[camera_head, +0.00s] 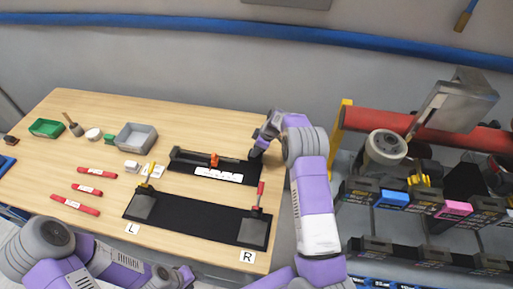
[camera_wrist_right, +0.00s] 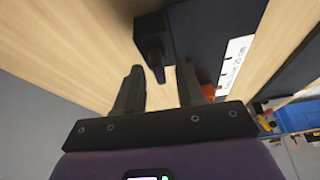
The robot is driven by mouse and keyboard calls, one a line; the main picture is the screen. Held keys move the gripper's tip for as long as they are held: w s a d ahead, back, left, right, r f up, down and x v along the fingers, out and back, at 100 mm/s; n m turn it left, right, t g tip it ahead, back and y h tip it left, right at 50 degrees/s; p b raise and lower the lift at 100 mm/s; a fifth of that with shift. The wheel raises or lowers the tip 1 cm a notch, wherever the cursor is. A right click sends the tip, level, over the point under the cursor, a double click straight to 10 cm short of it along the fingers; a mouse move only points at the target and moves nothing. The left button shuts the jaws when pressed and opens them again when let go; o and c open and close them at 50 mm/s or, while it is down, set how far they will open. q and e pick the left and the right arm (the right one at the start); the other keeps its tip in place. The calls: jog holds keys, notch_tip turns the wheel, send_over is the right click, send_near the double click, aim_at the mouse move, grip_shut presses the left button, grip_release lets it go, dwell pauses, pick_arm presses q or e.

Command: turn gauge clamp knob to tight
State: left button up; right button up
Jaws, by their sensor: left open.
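The gauge is a long black rail (camera_head: 190,160) with an orange slider (camera_head: 214,160) on it, on the wooden table. At its right end is a dark block, in the right wrist view a black block (camera_wrist_right: 151,30) with a narrower knob-like part (camera_wrist_right: 158,73) pointing toward my gripper. My right gripper (camera_head: 259,148) is over that end. In the right wrist view its fingers (camera_wrist_right: 160,82) are apart, with the knob-like part just beyond and between the tips. Contact cannot be told. My left gripper (camera_head: 183,275) is low at the picture's bottom edge, away from the gauge; its fingers are hardly visible.
A black mat (camera_head: 195,218) with two upright-handled tools lies in front of the gauge. Red labelled bars (camera_head: 76,205), a grey tray (camera_head: 136,137) and a green tray (camera_head: 46,128) lie to the left. A rack with a red roll (camera_head: 425,132) stands right of the table.

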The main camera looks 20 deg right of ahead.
jog(key=shift+w+f, duration=0.1)
jog(key=shift+c, duration=0.4)
grip_shut()
